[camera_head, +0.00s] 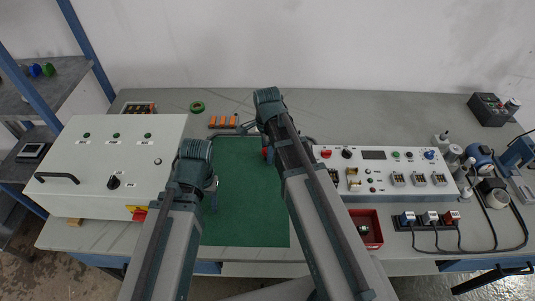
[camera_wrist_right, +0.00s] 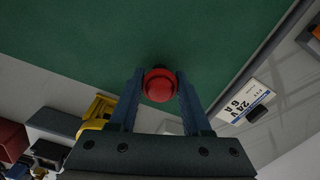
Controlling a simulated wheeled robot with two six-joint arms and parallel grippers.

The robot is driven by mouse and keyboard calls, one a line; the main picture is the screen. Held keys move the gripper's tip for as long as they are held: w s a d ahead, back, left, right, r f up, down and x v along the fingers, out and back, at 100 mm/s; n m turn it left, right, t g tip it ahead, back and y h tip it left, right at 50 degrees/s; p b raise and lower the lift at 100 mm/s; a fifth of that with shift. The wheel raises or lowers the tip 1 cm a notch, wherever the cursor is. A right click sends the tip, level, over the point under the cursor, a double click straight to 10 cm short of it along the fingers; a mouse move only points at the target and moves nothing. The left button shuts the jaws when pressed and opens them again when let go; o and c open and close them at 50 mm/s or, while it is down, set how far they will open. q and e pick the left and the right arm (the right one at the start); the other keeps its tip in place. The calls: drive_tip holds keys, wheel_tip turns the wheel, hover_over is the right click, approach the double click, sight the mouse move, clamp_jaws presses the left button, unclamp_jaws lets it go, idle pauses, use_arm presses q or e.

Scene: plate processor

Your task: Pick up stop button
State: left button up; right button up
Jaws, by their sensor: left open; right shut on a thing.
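The stop button (camera_wrist_right: 159,86) is a round red cap with a small dark part behind it. In the right wrist view it sits between the two fingers of my right gripper (camera_wrist_right: 158,78), which is shut on it. A bit of its red also shows in the head view (camera_head: 265,153), partly hidden by my right arm, over the upper right of the green mat (camera_head: 245,210). I cannot tell its height above the mat. My left gripper (camera_head: 213,188) is open and empty over the mat's left part.
A white control cabinet (camera_head: 85,160) stands left of the mat. A white control panel (camera_head: 380,158) stands to the right, with a red bin (camera_head: 374,240) below it. Orange blocks (camera_head: 222,122) and a green ring (camera_head: 197,106) lie behind the mat. The mat's lower part is clear.

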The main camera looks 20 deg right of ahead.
clamp_jaws()
drive_tip(key=shift+r, duration=0.1)
wheel_tip(320, 180, up, 10)
drive_tip(key=p, duration=1)
use_arm(q)
wheel_tip(320, 180, up, 10)
